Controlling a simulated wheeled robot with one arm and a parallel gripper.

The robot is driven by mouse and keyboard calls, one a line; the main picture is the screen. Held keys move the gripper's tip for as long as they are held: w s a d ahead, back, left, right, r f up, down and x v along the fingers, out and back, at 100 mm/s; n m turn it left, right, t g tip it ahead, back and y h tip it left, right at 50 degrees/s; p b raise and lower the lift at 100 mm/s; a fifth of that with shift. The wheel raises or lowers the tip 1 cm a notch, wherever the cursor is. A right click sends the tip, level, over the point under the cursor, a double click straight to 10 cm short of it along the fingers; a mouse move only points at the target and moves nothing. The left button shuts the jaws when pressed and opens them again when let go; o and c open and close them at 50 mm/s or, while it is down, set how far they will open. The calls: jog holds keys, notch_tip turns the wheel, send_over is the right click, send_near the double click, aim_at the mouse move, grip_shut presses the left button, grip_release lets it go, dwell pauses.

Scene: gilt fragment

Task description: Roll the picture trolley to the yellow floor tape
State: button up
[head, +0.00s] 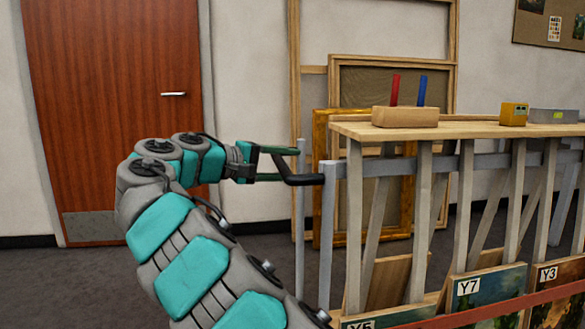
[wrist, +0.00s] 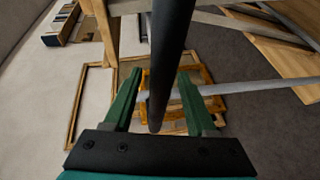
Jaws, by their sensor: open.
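The picture trolley has a grey metal frame (head: 327,235), upright wooden slats and paintings low down with labels such as Y7 (head: 468,287) and Y3. Its black handle (head: 304,180) sticks out at the left end. My gripper (head: 287,164) is at this handle, with its green fingers open. In the wrist view, the black handle (wrist: 172,50) runs between the two fingers of my gripper (wrist: 158,88), with a gap visible on each side. The yellow floor tape does not show in either view.
A wooden top (head: 475,130) above the slats carries a wooden block (head: 405,117) with red and blue sticks, a yellow box (head: 513,114) and a grey box. Frames (head: 340,90) lean on the wall behind. A brown door (head: 115,110) stands at left, with clear floor before it.

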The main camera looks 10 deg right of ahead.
jog(key=shift+x, duration=0.9)
jog(key=shift+c, duration=0.2)
grip_shut()
jog(key=shift+f, duration=0.1)
dwell(0.4)
